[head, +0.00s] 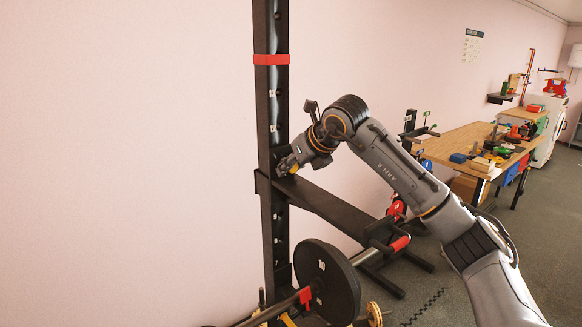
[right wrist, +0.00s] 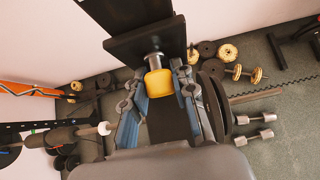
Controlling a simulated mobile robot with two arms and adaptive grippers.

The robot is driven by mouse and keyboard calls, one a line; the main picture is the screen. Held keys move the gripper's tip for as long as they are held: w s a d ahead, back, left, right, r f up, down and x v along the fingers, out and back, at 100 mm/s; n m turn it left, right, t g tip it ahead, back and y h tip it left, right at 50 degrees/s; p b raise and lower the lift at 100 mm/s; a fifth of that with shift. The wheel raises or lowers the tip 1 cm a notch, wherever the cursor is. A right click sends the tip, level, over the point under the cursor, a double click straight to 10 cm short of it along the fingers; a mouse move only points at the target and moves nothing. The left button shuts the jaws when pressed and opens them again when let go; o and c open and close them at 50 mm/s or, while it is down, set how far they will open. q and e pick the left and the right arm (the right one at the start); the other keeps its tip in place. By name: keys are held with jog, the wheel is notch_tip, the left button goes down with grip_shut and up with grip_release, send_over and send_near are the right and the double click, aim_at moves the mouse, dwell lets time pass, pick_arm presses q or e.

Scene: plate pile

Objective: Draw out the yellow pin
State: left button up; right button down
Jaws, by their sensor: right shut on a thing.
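The yellow pin (right wrist: 161,83) shows in the right wrist view as a yellow knob on a metal shaft (right wrist: 154,60) that meets a black rack part (right wrist: 145,42). In the head view its yellow knob (head: 294,169) is a small spot at the black upright (head: 266,130). My right gripper (right wrist: 160,80) is shut on the knob, with a finger on each side of it. In the head view my right gripper (head: 288,163) is at the upright, just above the black arm of the rack. How far the shaft sits in its hole cannot be told. My left gripper is not in view.
A black arm (head: 335,208) juts from the upright below the gripper. A bar with a black weight plate (head: 328,282) is lower down. Dumbbells (right wrist: 250,138) and plates lie on the floor. A wooden workbench (head: 455,145) with tools stands at the right.

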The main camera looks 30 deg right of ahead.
jog(key=shift+s, duration=0.1)
jog(key=shift+s+d+b, duration=0.1)
jog(key=shift+s+b, duration=0.25)
jog(key=shift+s, duration=0.05)
jog(key=shift+s+d+b, duration=0.2)
jog(key=shift+s+b, duration=1.2)
jog(key=shift+s, duration=1.1)
jog(key=shift+s+d+b, duration=0.1)
jog(key=shift+s+b, duration=0.65)
jog(key=shift+s, duration=1.05)
jog(key=shift+r, duration=0.1)
